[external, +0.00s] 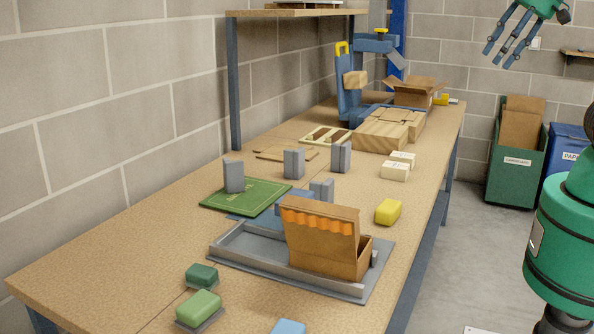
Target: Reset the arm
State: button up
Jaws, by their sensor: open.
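My gripper (500,52) is at the top right of the external view, high above the floor and to the right of the workbench (130,240). Its dark fingers point down and left, spread apart, with nothing between them. My green arm (570,240) shows at the right edge, and the links joining it to the gripper are out of the picture. The gripper is well clear of everything on the bench.
A grey tray (240,260) holds an open cardboard box (325,262). Grey blocks stand around a green mat (262,193). A yellow block (388,211) and green blocks (199,306) lie nearby. A blue-framed device (347,95) stands farther back. Bins (513,165) stand behind right.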

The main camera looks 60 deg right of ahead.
jog(key=shift+f+b, duration=1.3)
jog(key=shift+f, duration=0.5)
jog(key=shift+o, duration=0.6)
jog(key=shift+w+r, duration=0.1)
jog(key=w+a+f+m+g+y+p, duration=0.15)
jog(key=w+m, duration=0.25)
jog(key=w, duration=0.7)
jog(key=w+a+f+m+g+y+p, duration=0.15)
jog(key=w+m, duration=0.35)
jog(key=w, duration=0.5)
jog(key=w+a+f+m+g+y, duration=0.1)
jog(key=w+f+m, duration=0.7)
jog(key=w+f, duration=0.9)
jog(key=shift+w+a+f+m+g+y+p, duration=0.25)
jog(key=shift+w+f+g+p, duration=0.2)
jog(key=shift+f+g, duration=0.35)
